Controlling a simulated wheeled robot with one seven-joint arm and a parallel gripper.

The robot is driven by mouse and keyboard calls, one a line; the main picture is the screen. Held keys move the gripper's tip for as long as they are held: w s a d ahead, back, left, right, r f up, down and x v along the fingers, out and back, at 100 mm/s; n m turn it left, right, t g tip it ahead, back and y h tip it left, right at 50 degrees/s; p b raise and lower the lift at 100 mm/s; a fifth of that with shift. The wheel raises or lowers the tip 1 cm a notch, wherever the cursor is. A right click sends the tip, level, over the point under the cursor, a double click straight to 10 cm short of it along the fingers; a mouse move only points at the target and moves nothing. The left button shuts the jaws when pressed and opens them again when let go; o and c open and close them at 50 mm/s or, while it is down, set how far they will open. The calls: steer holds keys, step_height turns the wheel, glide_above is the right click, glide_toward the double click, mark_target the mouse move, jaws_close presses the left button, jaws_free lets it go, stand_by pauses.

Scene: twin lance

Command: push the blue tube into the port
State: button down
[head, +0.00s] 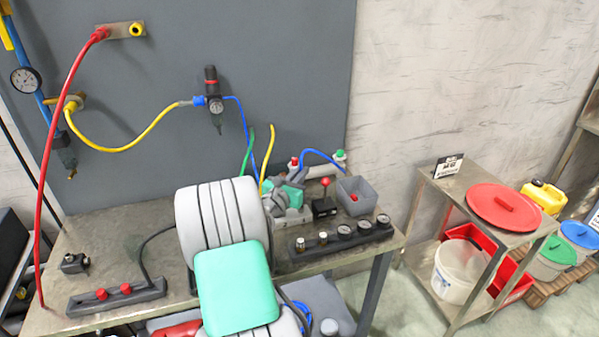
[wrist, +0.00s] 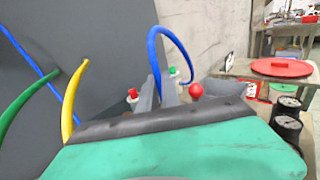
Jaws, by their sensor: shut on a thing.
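The blue tube (head: 323,155) rises in an arch above the back of the bench. In the wrist view the blue tube (wrist: 168,32) stands up from between the two grey fingers of my gripper (wrist: 159,92), which is shut on it. My gripper (head: 301,174) also shows in the head view, partly behind my arm. A port with a red ring (head: 294,161) is just left of the fingers; the red-ringed port shows in the wrist view too (wrist: 132,95). A green-ringed port (head: 340,155) is by the tube's far end; whether they are joined is unclear. The held tube end is hidden.
A red-knobbed lever (head: 325,184) and a grey bin (head: 357,196) stand right of my gripper. A strip of gauges (head: 345,236) lies in front. Green (head: 249,150) and yellow (head: 268,152) tubes rise at the left. A shelf cart (head: 475,230) stands beyond the bench.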

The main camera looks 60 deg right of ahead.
steer(key=shift+f+b, duration=1.9)
steer(key=shift+f, duration=1)
steer(key=shift+p, duration=0.8)
steer(key=shift+s+a+f+b, duration=0.1)
steer(key=shift+f+b, duration=0.8)
steer(key=shift+f, duration=0.65)
steer(key=c, duration=1.8)
jaws_free()
steer(key=shift+c, duration=0.2)
steer(key=o, duration=0.4)
steer(key=shift+c, duration=0.2)
steer(key=a+b, duration=0.1)
steer(key=a, duration=0.6)
steer(key=shift+a, duration=0.35)
